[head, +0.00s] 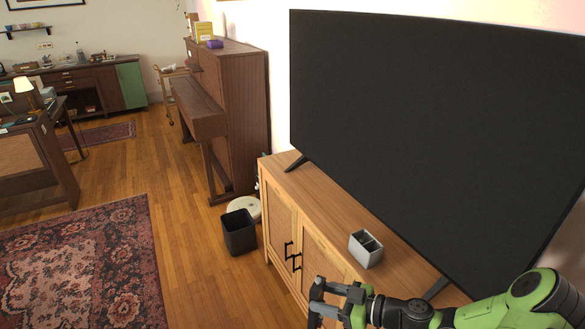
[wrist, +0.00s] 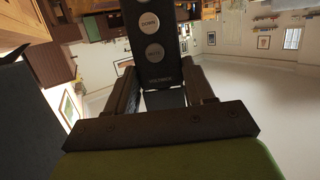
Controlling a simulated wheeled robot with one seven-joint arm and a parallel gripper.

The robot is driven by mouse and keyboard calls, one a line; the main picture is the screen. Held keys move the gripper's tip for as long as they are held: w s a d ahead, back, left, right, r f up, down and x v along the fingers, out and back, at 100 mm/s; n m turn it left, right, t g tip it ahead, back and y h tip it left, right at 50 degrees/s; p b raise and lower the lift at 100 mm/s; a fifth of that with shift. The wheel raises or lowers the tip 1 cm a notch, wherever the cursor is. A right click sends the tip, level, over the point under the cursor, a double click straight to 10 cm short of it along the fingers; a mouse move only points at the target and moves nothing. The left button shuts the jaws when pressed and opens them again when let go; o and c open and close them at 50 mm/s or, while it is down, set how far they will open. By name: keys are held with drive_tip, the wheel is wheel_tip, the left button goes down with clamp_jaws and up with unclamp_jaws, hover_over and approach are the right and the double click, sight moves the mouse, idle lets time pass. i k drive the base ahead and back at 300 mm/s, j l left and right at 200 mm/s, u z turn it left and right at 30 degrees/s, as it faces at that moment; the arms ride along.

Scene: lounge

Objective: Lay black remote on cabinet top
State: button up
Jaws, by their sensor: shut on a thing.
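The black remote (wrist: 155,52) is between my gripper's fingers in the wrist view, with round grey buttons on its face and its far end running out of the top of the picture. My gripper (head: 318,300) is shut on it. In the head view my gripper is at the bottom, by the front edge of the wooden cabinet; I cannot make out the remote there. The cabinet top (head: 318,191) is light wood and runs from the middle of the picture to the lower right. My gripper also shows in the wrist view (wrist: 160,90).
A large black TV (head: 430,130) stands along the back of the cabinet top. A grey divided holder (head: 366,250) sits on the top near my gripper. The left part of the top is bare. A black bin (head: 239,232) and a piano (head: 235,110) stand beyond the cabinet.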

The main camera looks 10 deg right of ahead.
sight(316, 206)
drive_tip(key=i+j+u, duration=0.1)
drive_tip(key=i+j, duration=0.15)
drive_tip(key=i, duration=0.2)
drive_tip(key=i+j, duration=0.2)
drive_tip(key=i, duration=0.25)
drive_tip(key=i+j+u, duration=0.15)
drive_tip(key=i, duration=0.3)
drive_tip(key=i+j+u, duration=0.1)
drive_tip(key=i, duration=0.35)
drive_tip(key=i+j, duration=0.15)
drive_tip(key=i, duration=0.45)
